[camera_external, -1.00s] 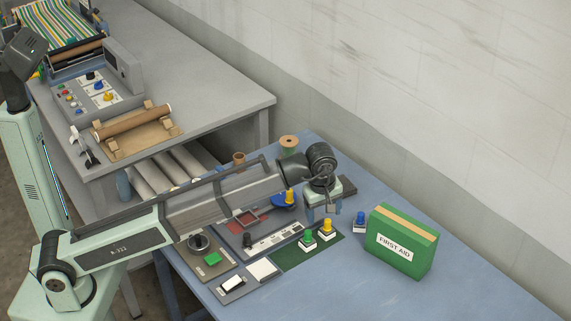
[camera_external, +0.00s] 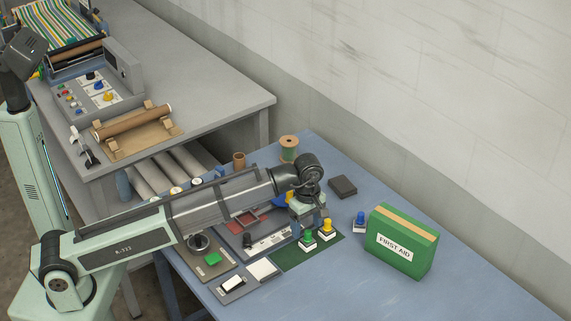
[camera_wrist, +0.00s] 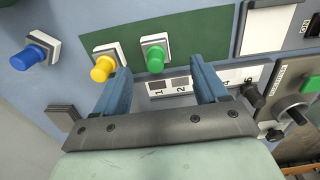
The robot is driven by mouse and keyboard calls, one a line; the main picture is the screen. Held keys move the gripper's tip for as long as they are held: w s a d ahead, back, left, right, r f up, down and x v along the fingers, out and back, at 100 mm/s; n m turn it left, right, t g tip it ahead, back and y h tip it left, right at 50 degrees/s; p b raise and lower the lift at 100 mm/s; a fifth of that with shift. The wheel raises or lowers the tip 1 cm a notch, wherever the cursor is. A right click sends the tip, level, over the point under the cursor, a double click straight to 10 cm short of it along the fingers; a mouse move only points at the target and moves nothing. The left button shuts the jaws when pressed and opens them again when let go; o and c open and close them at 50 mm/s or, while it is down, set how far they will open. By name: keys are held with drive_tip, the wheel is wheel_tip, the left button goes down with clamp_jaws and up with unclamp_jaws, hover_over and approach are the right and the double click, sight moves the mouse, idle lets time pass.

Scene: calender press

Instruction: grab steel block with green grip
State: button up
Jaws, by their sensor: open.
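The steel block with green grip (camera_external: 308,240) stands upright at the edge of a dark green mat (camera_external: 289,261). In the wrist view its green grip (camera_wrist: 155,60) shows ahead of my gripper (camera_wrist: 160,68), between the two blue fingers and nearer the right one in height of the picture. My gripper (camera_external: 308,222) is open and empty, pointing down just above and behind the block in the external view. It appears apart from the block. The yellow-grip block (camera_external: 327,229) stands right beside it; in the wrist view the yellow grip (camera_wrist: 103,68) lies close to the left finger.
A blue-grip block (camera_external: 360,219) and a green first aid box (camera_external: 401,243) stand to the right. A numbered strip (camera_wrist: 178,84) lies beneath the fingers in the wrist view. A dark block (camera_external: 342,187) and a spool (camera_external: 288,148) are behind. The front right of the table is clear.

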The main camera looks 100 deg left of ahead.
sight(308, 231)
drive_tip(key=shift+w+a+f, duration=0.1)
drive_tip(key=shift+f, duration=1.3)
drive_tip(key=shift+w+a+f, duration=0.1)
drive_tip(key=shift+f, duration=1.3)
drive_tip(key=c, duration=1.2)
